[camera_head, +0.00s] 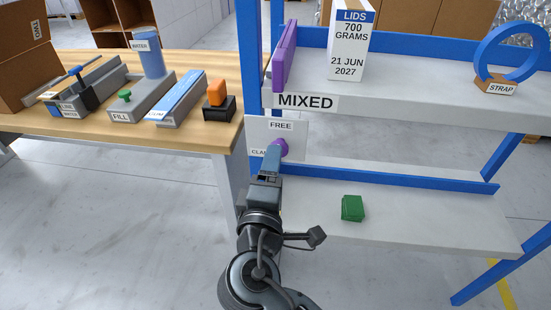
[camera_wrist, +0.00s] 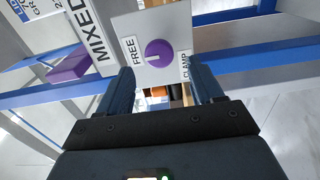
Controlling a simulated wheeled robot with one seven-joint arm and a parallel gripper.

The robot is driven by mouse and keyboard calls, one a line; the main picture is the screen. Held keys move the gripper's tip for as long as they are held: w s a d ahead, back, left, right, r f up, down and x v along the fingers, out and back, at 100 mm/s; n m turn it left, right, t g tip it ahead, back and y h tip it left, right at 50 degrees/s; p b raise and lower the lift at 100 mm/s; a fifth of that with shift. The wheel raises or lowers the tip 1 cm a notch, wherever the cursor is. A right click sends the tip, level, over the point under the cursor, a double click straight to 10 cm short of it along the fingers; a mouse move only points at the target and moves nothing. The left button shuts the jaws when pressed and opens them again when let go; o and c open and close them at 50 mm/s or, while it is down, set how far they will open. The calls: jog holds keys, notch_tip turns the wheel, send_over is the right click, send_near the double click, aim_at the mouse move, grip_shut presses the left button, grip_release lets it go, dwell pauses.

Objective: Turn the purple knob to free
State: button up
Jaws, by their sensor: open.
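The purple knob (camera_head: 283,147) sits on a white panel (camera_head: 295,129) under the shelf labelled MIXED. FREE is printed at the panel's top, and CLAMP is partly hidden at its lower left. In the wrist view the round knob (camera_wrist: 158,53) faces me, with FREE to its left and CLAMP to its lower right. A short pale mark shows on its face; I cannot tell exactly which way it points. My gripper (camera_wrist: 164,78) is open, its fingers apart and on either side below the knob in this view. In the head view my gripper (camera_head: 276,154) overlaps the knob's lower left; contact is unclear.
The blue-framed shelf (camera_head: 420,97) holds a purple block (camera_head: 284,56), a LIDS box (camera_head: 351,40) and a blue STRAP ring (camera_head: 482,62). A green block (camera_head: 352,208) lies on the lower shelf. A wooden bench (camera_head: 200,135) with several fixtures stands at left.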

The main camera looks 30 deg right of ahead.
jog(key=v, duration=0.4)
dwell(0.4)
jog(key=s+d+f+m+g+y+p, duration=0.1)
jog(key=s+f+y+p, duration=0.1)
jog(key=s+f+y, duration=0.45)
jog(key=s+d+f+g+y+p, duration=0.1)
jog(key=s+f+y+p, duration=0.15)
jog(key=s, duration=0.75)
jog(key=s+d+r+m+t+y+p, duration=0.1)
jog(key=s+d+r+m+t+p, duration=0.1)
jog(key=s+r+m, duration=0.7)
jog(key=s+d+r+p, duration=0.1)
jog(key=s+r, duration=0.5)
jog(key=s, duration=0.2)
jog(key=shift+d+r+m+y, duration=0.2)
jog(key=shift+r+m+y, duration=0.1)
